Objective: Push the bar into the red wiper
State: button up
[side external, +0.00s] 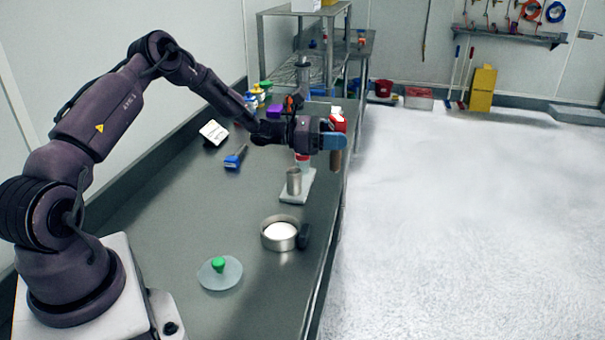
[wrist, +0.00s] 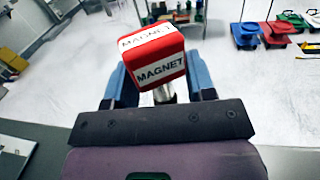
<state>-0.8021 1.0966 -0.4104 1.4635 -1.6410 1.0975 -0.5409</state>
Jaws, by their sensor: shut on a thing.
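My gripper (side external: 331,141) reaches out over the right edge of the bench, its blue fingers shut on a magnet bar. The bar's red head (side external: 338,122) shows above the fingers, and its metal rod (side external: 336,161) hangs below them, roughly upright. In the wrist view the red block (wrist: 158,58), labelled MAGNET, stands between the blue fingers with a bit of metal shaft below it. A small red part (side external: 303,157), perhaps the red wiper, stands left of the rod, behind a metal cup; the gripper partly hides it. The rod looks apart from it.
The metal cup (side external: 294,181) stands on a white base (side external: 298,190). A round sieve with white powder (side external: 280,234) and a clear lid with a green knob (side external: 219,271) are nearer. A blue-headed tool (side external: 235,158) and white box (side external: 213,132) lie left.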

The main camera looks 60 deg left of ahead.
jog(key=w+a+r+n+t+y, duration=0.1)
jog(key=a+r+n+y, duration=0.1)
jog(key=a+n+y, duration=0.3)
jog(key=a+r+t+y, duration=0.1)
jog(key=a+r+y, duration=0.1)
jog(key=a, duration=0.5)
jog(key=w+a+r+n+t+y, duration=0.1)
jog(key=a+r+n+t+y, duration=0.1)
jog(key=a+n+y, duration=0.3)
jog(key=shift+w+a+f+m+h, duration=0.15)
jog(key=shift+f+m, duration=0.3)
jog(key=shift+f, duration=2.25)
jog(key=shift+s+a+f+m+h, duration=0.1)
jog(key=shift+f+m+h, duration=0.25)
jog(key=shift+f, duration=2.35)
jog(key=shift+w+a+f+m+h, duration=0.1)
jog(key=shift+f+m, duration=0.4)
jog(key=shift+f, duration=2.2)
jog(key=o, duration=1.2)
jog(key=shift+f, duration=0.15)
